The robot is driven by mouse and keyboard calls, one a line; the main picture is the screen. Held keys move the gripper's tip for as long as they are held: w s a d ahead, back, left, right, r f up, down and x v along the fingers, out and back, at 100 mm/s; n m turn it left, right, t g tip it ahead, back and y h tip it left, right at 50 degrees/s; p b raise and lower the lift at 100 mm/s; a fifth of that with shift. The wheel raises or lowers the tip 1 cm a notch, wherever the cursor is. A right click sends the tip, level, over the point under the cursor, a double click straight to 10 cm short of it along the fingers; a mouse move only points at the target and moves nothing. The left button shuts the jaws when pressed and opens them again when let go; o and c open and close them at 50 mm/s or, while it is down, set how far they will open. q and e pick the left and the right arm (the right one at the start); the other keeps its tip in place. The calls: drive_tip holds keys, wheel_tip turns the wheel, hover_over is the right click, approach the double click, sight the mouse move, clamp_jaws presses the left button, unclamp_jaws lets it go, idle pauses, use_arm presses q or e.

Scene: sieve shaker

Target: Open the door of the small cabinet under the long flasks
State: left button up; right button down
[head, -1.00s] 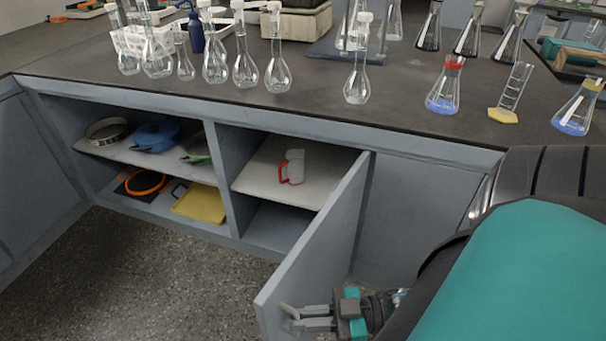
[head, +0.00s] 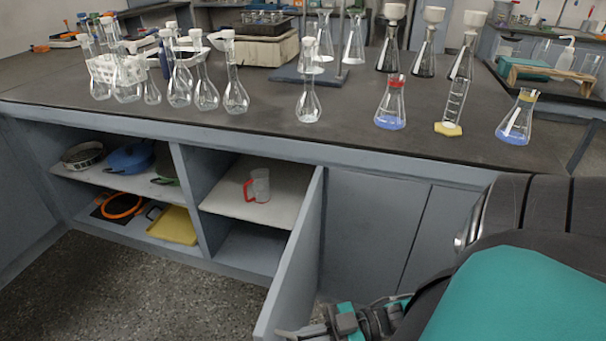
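The small cabinet's grey door (head: 294,262) is swung far out from the bench front, hinged on the right side of its opening. The open compartment shows a pale shelf (head: 240,206) with a clear jug with a red handle (head: 258,187) on it. The long flasks (head: 206,90) stand on the bench top above. My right gripper (head: 296,332) is at the door's lower outer part, at the picture's bottom edge. Its fingertips are partly cut off, and I cannot tell whether they grip the door. My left gripper is not in view.
The left compartment holds a sieve (head: 84,155), a blue pan (head: 130,157), an orange ring (head: 121,206) and a yellow tray (head: 173,226). Conical flasks (head: 391,105) stand on the dark bench top (head: 350,130). The speckled floor (head: 110,290) at left is clear.

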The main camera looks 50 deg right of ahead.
drive_tip(key=shift+w+d, duration=0.1)
drive_tip(key=shift+d, duration=0.05)
drive_tip(key=c, duration=1.5)
unclamp_jaws()
drive_tip(key=o, duration=0.3)
drive_tip(key=v, duration=1.3)
